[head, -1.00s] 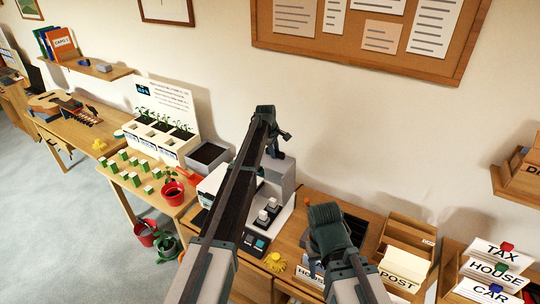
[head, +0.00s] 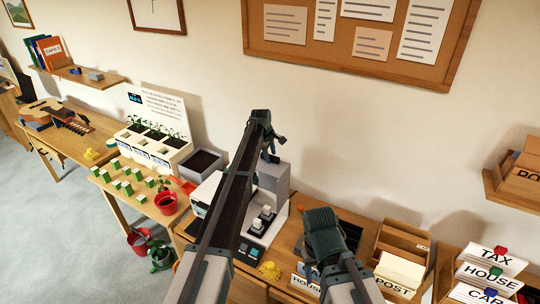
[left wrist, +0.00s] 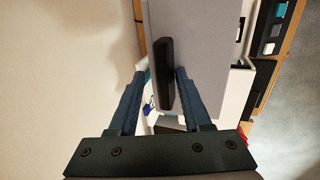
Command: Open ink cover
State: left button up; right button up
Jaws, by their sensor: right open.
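The ink cover is the grey block (head: 272,178) on top of the white printer-like machine (head: 262,222) on the wooden desk. In the left wrist view its grey face (left wrist: 205,60) carries a black bar handle (left wrist: 165,75). My left gripper (head: 276,148) is above the cover in the head view. In the left wrist view its two fingers (left wrist: 163,80) are open, one on each side of the handle, with narrow gaps; contact is not clear. My right gripper (head: 322,228) is low over the desk, right of the machine, its fingers largely hidden by my own arm.
A wooden letter tray (head: 402,243) and word cards (head: 490,273) stand to the right. A yellow figure (head: 269,270) lies in front of the machine. A plant table with a red pot (head: 166,203) stands to the left. The wall behind is bare below the cork board (head: 348,40).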

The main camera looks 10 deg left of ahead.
pick_arm(q)
jog(key=shift+d, duration=0.1)
jog(key=shift+s+r+p, duration=0.1)
jog(key=shift+r+p, duration=0.45)
jog(key=shift+p, duration=0.25)
jog(key=p+v, duration=1)
jog(key=shift+s+a+r, duration=0.25)
jog(key=shift+r, duration=0.1)
jog(key=s+d+f+m+g+b, duration=0.1)
jog(key=s+d+f+m+b, duration=0.2)
jog(key=s, duration=1.2)
jog(key=s+d+f+m+g+y+b, duration=0.1)
jog(key=s+d+f+m+b, duration=0.3)
jog(key=s+f+m+b, duration=0.5)
jog(key=s+d+f+m+g+y+b, duration=0.1)
jog(key=s+d+f+m+b, duration=0.2)
jog(key=s+f+b, duration=0.8)
jog(key=s+f+m, duration=0.1)
jog(key=s+m, duration=0.1)
jog(key=s, duration=1)
jog(key=shift+d+m+g, duration=0.3)
jog(key=shift+m, duration=0.1)
